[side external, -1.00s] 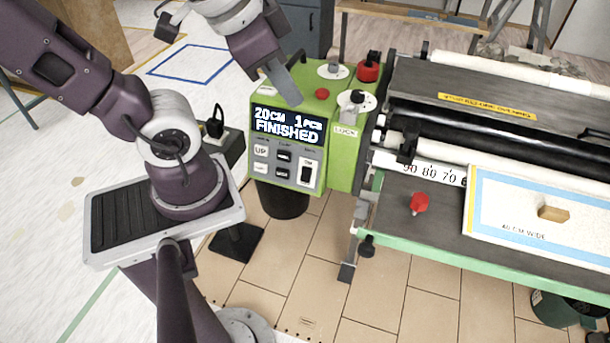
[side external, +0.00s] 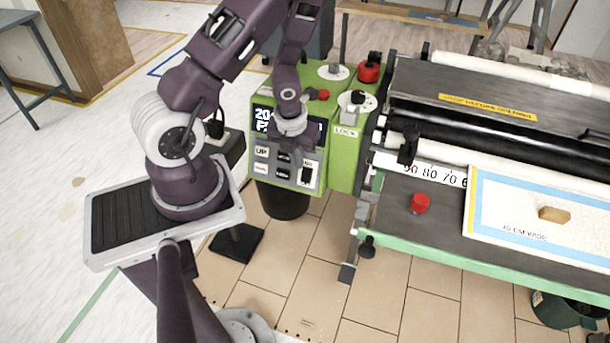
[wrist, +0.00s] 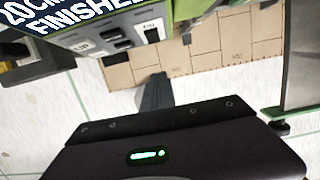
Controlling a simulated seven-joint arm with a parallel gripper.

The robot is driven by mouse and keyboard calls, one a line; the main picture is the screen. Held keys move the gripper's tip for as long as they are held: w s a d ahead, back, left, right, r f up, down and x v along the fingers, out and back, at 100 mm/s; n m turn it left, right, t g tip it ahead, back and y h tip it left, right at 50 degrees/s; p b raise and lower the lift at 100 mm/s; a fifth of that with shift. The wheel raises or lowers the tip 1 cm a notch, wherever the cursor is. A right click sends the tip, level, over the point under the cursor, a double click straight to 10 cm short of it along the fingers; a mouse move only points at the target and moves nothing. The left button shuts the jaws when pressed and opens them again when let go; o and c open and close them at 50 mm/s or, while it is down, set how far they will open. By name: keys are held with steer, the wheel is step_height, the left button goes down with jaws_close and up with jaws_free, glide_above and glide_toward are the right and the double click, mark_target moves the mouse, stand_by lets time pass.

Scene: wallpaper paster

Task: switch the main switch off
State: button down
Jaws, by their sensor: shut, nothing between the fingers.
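The green control box (side external: 343,160) shows a panel with several buttons and a display, which also shows partly in the wrist view (wrist: 65,25). The likely main switch, a black rocker in a white plate (side external: 306,175), is at the panel's lower right; it also shows in the wrist view (wrist: 151,32). Its position is too small to tell. My gripper (side external: 302,153) is in front of the display's lower edge, just above the rocker. In the wrist view its shut, empty fingers (wrist: 155,93) point toward the panel. Whether they touch it cannot be told.
A red mushroom button (side external: 369,68), a small red button (side external: 323,95) and black knobs are on the box top. The pasting table (side external: 430,225) with rollers and a red knob (side external: 419,203) stands to the right. A dark bucket (side external: 283,201) is below the box.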

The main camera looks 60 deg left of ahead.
glide_toward(306, 176)
step_height(306, 176, down, 6)
steer(key=s+d, duration=0.2)
steer(key=d, duration=0.1)
steer(key=shift+w+a+f, duration=0.35)
steer(key=shift+w+a, duration=0.35)
steer(key=shift+a, duration=0.2)
steer(key=shift+w+a+f, duration=0.25)
steer(key=shift+w+a, duration=0.15)
steer(key=shift+w+a+f, duration=0.1)
steer(key=shift+w+f, duration=0.05)
steer(key=shift+f, duration=0.1)
steer(key=shift+r, duration=0.2)
